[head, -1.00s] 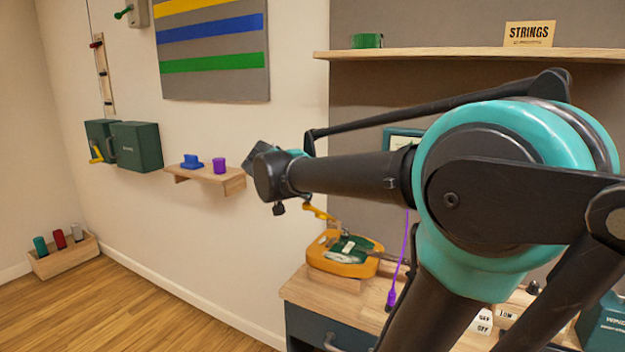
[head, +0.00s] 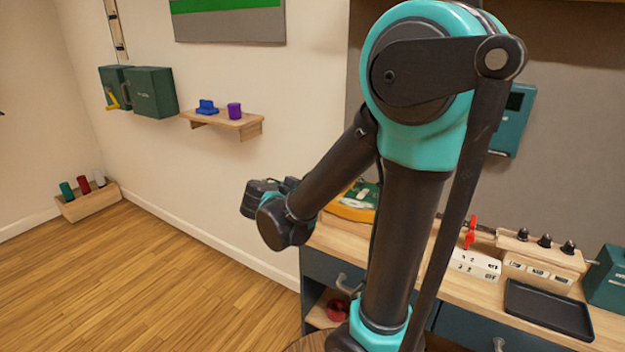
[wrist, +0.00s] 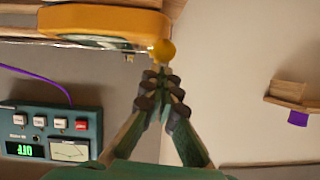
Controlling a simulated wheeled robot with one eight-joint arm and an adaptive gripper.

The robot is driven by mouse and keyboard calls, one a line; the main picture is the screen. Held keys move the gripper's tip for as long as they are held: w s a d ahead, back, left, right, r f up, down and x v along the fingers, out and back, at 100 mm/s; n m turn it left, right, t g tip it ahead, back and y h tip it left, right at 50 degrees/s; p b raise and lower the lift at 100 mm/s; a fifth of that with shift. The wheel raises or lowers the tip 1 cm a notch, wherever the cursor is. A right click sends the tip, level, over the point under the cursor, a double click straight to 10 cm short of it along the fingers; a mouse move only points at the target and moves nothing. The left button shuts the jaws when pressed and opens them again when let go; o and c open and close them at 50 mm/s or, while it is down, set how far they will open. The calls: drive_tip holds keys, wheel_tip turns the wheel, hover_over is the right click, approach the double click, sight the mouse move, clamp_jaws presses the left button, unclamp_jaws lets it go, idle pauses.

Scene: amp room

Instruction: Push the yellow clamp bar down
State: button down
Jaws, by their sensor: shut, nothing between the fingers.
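A yellow-orange device (head: 355,203) with a green top sits on the wooden bench, partly hidden behind my arm in the head view. In the wrist view its yellow body (wrist: 105,20) runs along the top edge. A round yellow knob (wrist: 163,50), seemingly the end of the clamp bar, shows just beyond my fingertips. The rest of the bar cannot be made out, and it is hidden in the head view. My gripper (wrist: 161,80) is shut and empty, with its tips close to the knob. I cannot tell whether they touch it.
The bench also holds a red-handled fitting (head: 470,235), a black tray (head: 548,308) and a dark green box (head: 607,280). A wall shelf (head: 225,123) carries blue and purple items. A teal panel (wrist: 50,135) shows in the wrist view.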

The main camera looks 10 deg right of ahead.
drive_tip(key=shift+s+a+f, duration=0.1)
drive_tip(key=shift+s+f, duration=0.1)
drive_tip(key=shift+f, duration=0.95)
drive_tip(key=shift+w, duration=0.1)
